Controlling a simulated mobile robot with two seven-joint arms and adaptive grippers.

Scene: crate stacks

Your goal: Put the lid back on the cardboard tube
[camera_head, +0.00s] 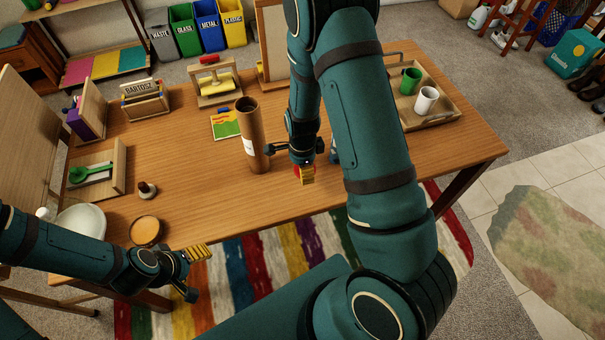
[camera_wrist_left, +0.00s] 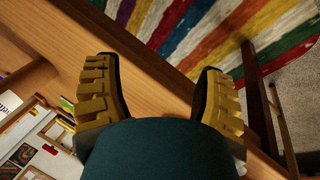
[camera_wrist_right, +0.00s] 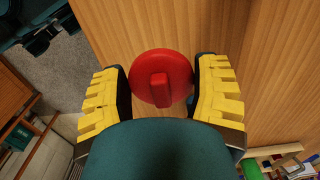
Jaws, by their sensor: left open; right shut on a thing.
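The brown cardboard tube (camera_head: 252,145) stands upright on the table with a dark, open top and a white label low on its side. The lid (camera_wrist_right: 162,78) is a red disc with a raised red grip bar, seen between the yellow fingers of my right gripper (camera_wrist_right: 160,92). My right gripper (camera_head: 303,172) is shut on it, to the right of the tube near the front edge; only a bit of red shows there in the head view. My left gripper (camera_head: 196,271) is open and empty at the front edge, lower left; its spread fingers also show in the left wrist view (camera_wrist_left: 158,85).
A wooden tray (camera_head: 448,111) with a green cup (camera_head: 411,81) and a white cup (camera_head: 426,100) is at the right. A round orange-topped item (camera_head: 146,231), a small stamp-like item (camera_head: 147,190) and a white dish (camera_head: 82,223) are at the left. A booklet (camera_head: 226,124) lies behind the tube.

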